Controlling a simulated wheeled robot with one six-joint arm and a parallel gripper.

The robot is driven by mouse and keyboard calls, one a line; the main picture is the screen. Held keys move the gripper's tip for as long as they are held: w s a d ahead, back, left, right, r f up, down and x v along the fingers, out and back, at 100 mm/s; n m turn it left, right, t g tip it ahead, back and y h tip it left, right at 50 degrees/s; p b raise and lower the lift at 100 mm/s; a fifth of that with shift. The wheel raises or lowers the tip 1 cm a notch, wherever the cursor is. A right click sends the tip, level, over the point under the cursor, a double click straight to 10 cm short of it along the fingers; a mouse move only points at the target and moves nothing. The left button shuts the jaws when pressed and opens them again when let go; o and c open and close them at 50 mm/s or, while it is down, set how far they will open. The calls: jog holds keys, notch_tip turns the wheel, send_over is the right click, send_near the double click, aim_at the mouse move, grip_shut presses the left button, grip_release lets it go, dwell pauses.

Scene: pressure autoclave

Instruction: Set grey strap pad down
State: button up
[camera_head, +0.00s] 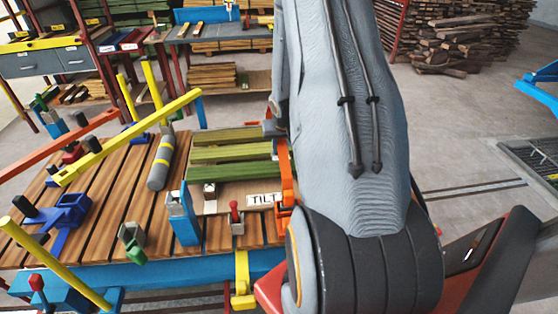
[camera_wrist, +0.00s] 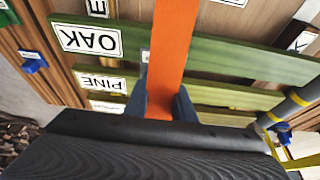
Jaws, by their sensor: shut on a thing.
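An orange strap (camera_head: 286,178) runs beside the green boards on the slatted bench, partly hidden behind my arm. It crosses over the boards in the wrist view (camera_wrist: 172,50). My gripper (camera_wrist: 161,104) has its two dark blue-grey fingers on either side of this strap and is shut on it. In the head view my arm hides the gripper. A small grey block (camera_head: 271,128) shows at the strap's upper end; I cannot tell whether it is the grey strap pad. Whether the strap touches the boards is unclear.
Green boards (camera_head: 232,153) lie under the strap, with OAK (camera_wrist: 88,40) and PINE labels. A grey cylinder with yellow bands (camera_head: 160,162), a yellow bar (camera_head: 128,137), blue clamps (camera_head: 182,213) and a TILT label (camera_head: 264,199) crowd the bench.

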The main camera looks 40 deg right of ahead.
aim_at(281, 153)
jog(key=shift+f+b, duration=1.75)
jog(key=shift+f, duration=0.2)
jog(key=shift+f, duration=0.1)
jog(key=o, duration=1)
jog(key=p+v, duration=0.7)
jog(key=v, duration=0.5)
jog(key=s+a+r+n, duration=0.15)
jog(key=a+r, duration=0.25)
jog(key=a, duration=0.4)
jog(key=s+a+r+n, duration=0.1)
jog(key=a+r+n, duration=0.1)
jog(key=a+r, duration=0.35)
jog(key=s+a+r+n, duration=0.1)
jog(key=s+a, duration=0.2)
jog(key=a, duration=0.2)
jog(key=s+a+r+n+g+y, duration=0.1)
jog(key=s+a, duration=0.2)
jog(key=a, duration=0.3)
jog(key=s+a+r+n+y, duration=0.1)
jog(key=s+a+r, duration=0.1)
jog(key=s+a, duration=0.2)
jog(key=shift+a+g, duration=0.3)
jog(key=shift+a, duration=0.75)
